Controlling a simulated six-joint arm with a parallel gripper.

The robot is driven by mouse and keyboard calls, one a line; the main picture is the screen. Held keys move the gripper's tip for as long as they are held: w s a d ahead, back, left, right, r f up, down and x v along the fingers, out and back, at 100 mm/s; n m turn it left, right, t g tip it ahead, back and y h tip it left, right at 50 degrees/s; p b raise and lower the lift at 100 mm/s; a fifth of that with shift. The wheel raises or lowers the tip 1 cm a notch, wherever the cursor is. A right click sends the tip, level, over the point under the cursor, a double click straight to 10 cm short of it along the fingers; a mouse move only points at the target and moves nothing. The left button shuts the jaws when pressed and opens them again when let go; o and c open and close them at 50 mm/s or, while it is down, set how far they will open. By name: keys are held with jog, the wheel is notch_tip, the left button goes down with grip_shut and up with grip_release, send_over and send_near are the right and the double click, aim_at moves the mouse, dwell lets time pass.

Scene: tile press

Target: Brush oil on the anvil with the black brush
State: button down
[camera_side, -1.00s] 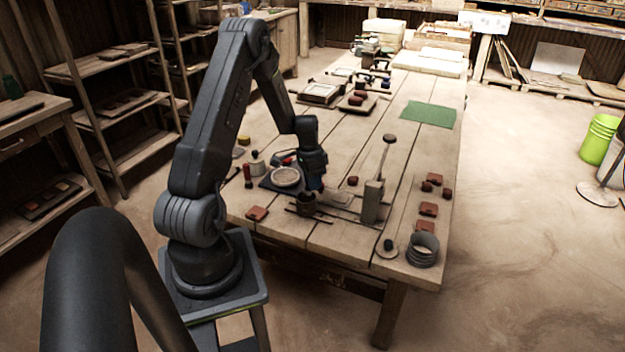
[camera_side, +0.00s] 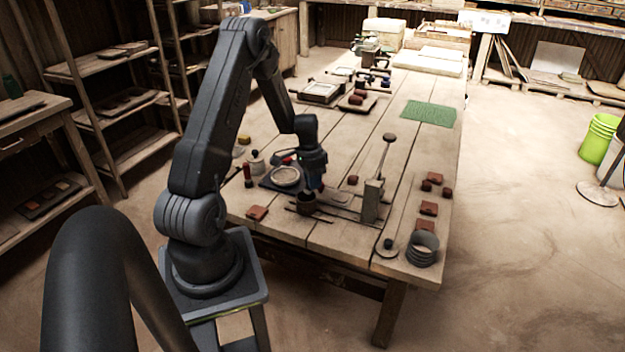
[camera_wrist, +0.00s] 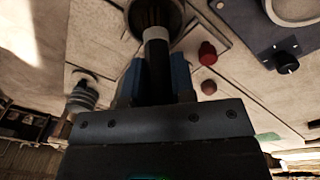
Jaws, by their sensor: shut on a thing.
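My gripper (camera_side: 314,185) is low over the near part of the table, beside the press. In the wrist view its two blue fingers (camera_wrist: 157,82) are shut on the black brush (camera_wrist: 157,58). The brush's far end reaches to the mouth of a dark round pot (camera_wrist: 132,22); its tip is hard to make out. In the side view the pot (camera_side: 306,204) stands just below my gripper. The press (camera_side: 372,203), with an upright lever, stands to the right of the pot. I cannot clearly pick out the anvil or any oil on it.
A dark hotplate-like unit with a pale round dish (camera_side: 286,176) sits just left of my gripper. Several red-brown tiles (camera_side: 428,208) and a grey coil (camera_side: 422,249) lie to the right. A green mat (camera_side: 428,115) lies farther back, with bare boards around it.

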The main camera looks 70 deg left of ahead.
jog(key=shift+r, duration=3.45)
